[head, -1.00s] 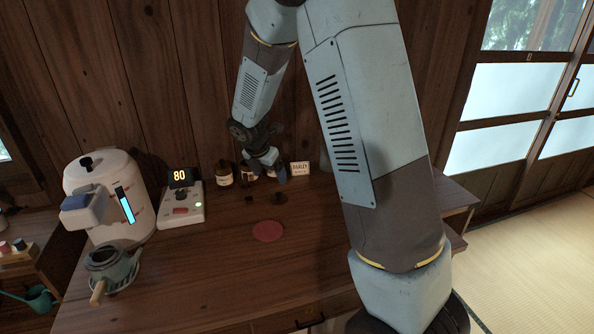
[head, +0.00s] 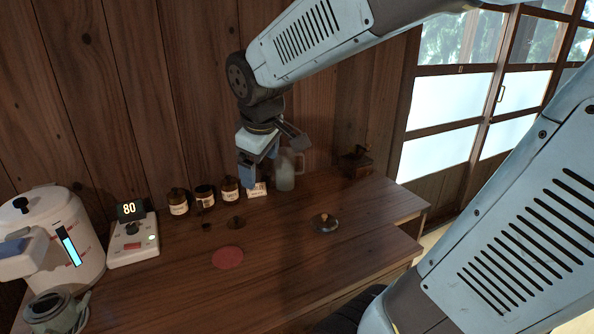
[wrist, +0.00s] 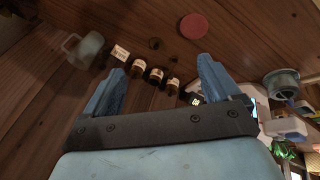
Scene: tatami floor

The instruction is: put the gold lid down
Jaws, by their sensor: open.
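My gripper (head: 258,172) is open and empty, above the back of the wooden counter near the white card (head: 257,190). In the wrist view, no object lies between its fingertips (wrist: 160,68). Three labelled brown jars (head: 178,203) (head: 204,196) (head: 230,189) stand upright along the wall with dark tops. I cannot tell which piece is the gold lid.
A frosted jug (head: 284,172) stands just behind the gripper. A dark wooden box (head: 356,163) stands to its right. A red disc (head: 228,258) lies flat on the counter (head: 290,265). At left are a scale showing 80 (head: 133,240), a white dispenser (head: 65,225) and a pot (head: 55,310).

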